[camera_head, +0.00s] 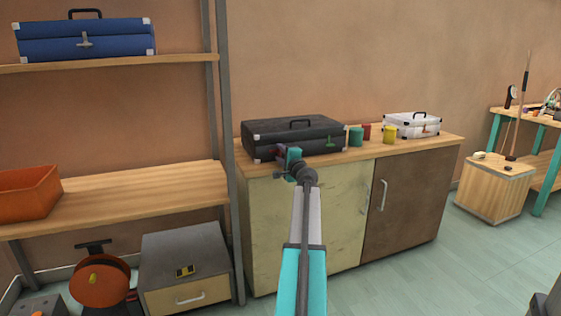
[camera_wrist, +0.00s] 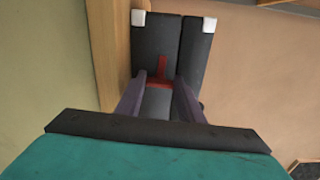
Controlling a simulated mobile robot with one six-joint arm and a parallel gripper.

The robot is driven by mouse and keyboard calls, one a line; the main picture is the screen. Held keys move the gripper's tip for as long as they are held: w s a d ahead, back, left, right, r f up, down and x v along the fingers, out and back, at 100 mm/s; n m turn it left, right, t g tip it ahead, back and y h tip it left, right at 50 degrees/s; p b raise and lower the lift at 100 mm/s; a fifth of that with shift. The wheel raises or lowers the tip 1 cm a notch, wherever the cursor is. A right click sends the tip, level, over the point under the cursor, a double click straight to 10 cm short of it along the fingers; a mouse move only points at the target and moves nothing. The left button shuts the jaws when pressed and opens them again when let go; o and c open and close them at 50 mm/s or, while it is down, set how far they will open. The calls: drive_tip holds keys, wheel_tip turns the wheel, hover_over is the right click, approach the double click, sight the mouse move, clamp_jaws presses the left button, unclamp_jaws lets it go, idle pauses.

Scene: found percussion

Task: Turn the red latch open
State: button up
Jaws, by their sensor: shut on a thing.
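The red latch (camera_wrist: 162,68) shows in the wrist view on the front of the black case (camera_wrist: 194,50). It looks like a T, with one red bar along the case front and one across, between my fingertips. My gripper (camera_wrist: 160,82) is shut on the latch, a purple finger on each side. In the head view the black case (camera_head: 292,133) lies closed on the cabinet top, its handle up. My gripper (camera_head: 279,153) is at the left part of its front and hides the red latch there. A green latch (camera_head: 331,142) sits on the right part of the front.
The wooden cabinet (camera_head: 410,152) also bears a teal can (camera_head: 355,137), a red can (camera_head: 367,131), a yellow can (camera_head: 389,135) and a white case (camera_head: 411,125) to the right. A shelf post (camera_head: 228,140) stands close at the left.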

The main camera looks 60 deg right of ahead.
drive_tip(key=shift+w+a+n+b, duration=0.1)
drive_tip(key=shift+w+n+b, duration=0.05)
drive_tip(key=shift+n+b, duration=0.3)
drive_tip(key=o, duration=1.1)
drive_tip(key=shift+c, duration=0.2)
drive_tip(key=shift+s, duration=0.2)
